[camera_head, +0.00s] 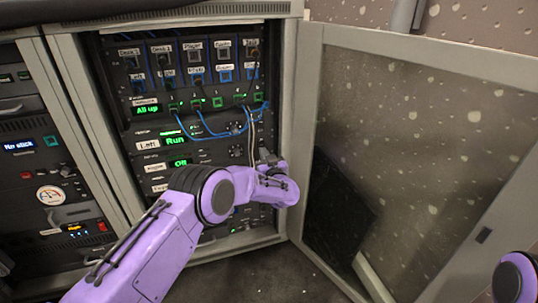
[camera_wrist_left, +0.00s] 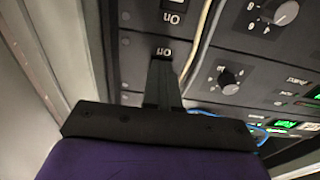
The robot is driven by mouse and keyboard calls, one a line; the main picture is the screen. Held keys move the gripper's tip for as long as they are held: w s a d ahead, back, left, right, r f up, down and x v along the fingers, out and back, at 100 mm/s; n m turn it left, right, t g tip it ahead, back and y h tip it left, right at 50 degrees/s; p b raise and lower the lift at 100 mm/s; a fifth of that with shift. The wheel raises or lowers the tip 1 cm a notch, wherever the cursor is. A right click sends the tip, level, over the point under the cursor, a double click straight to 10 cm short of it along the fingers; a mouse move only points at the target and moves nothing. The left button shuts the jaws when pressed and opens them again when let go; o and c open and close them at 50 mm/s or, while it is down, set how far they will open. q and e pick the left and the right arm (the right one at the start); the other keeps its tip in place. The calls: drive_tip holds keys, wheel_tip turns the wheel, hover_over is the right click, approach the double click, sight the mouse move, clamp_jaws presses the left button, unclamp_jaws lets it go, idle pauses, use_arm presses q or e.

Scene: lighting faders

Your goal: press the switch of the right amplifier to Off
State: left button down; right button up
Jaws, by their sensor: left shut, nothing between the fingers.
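My left gripper (camera_head: 268,158) is at the right side of the open rack, in front of the amplifier rows. In the left wrist view its fingers (camera_wrist_left: 162,68) are shut with nothing between them, and the tips are at the dark panel just by an "On" label (camera_wrist_left: 163,52). A second "On" label (camera_wrist_left: 174,19) shows beyond it. The switch at the fingertips is hidden by them, so contact cannot be told. In the head view one row has a "Left" label (camera_head: 148,145) and a green "Run" display (camera_head: 175,141). The row below shows a green "Off" display (camera_head: 180,163); its label is too small to read.
Pale cables (camera_wrist_left: 198,45) hang close beside the fingers, and round knobs (camera_wrist_left: 227,82) lie past them. Blue cables (camera_head: 208,133) loop across the rack above. My right arm (camera_head: 515,278) shows at the lower right edge.

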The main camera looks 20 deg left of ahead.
use_arm(q)
drive_tip(key=p+v, duration=0.5)
drive_tip(key=v, duration=0.9)
